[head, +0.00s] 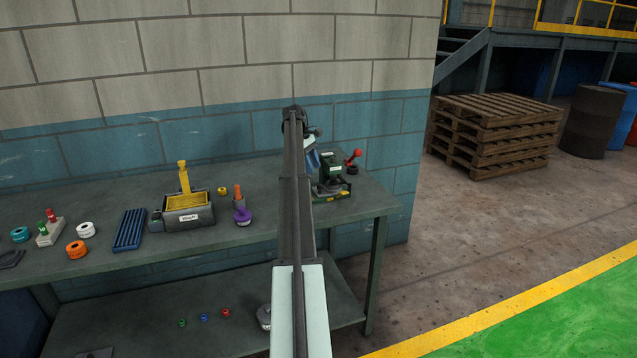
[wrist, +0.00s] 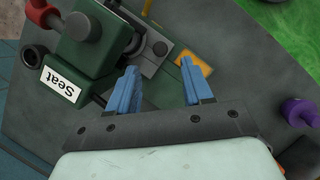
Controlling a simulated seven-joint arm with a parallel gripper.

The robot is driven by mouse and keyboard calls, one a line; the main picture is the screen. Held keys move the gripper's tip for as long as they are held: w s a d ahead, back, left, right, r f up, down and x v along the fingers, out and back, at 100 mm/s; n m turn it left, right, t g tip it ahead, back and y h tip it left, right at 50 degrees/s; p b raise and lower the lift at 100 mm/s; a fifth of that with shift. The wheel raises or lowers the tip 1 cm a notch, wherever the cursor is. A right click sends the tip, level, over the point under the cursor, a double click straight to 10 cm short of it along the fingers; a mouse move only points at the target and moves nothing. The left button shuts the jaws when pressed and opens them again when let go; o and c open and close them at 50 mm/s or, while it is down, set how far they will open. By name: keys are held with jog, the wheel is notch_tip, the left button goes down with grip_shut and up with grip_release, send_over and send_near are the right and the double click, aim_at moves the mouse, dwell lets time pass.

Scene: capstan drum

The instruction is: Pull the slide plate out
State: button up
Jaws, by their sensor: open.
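A small green machine (head: 331,180) stands at the right end of the bench, with a red-knobbed lever. In the wrist view the green machine (wrist: 92,45) carries a white label reading "Seat". A flat piece with yellow marks (wrist: 193,61) lies beside it, partly behind one finger; I cannot tell for sure whether it is the slide plate. My gripper (wrist: 159,68) is open, its two blue fingers apart over the bench beside the machine, with nothing visibly gripped. In the head view my arm hides most of my gripper; a blue finger (head: 313,159) shows left of the machine.
A purple-based object with an orange handle (head: 240,205) stands left of my arm; its purple part (wrist: 300,112) shows at the wrist view's right edge. Further left are a grey box labelled "Wash" (head: 168,222), a blue ribbed tray (head: 129,230) and several rings. A block wall stands behind.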

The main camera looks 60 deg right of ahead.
aim_at(320, 185)
jog(key=x, duration=0.7)
jog(key=shift+s+f, duration=0.1)
grip_shut()
dwell(0.4)
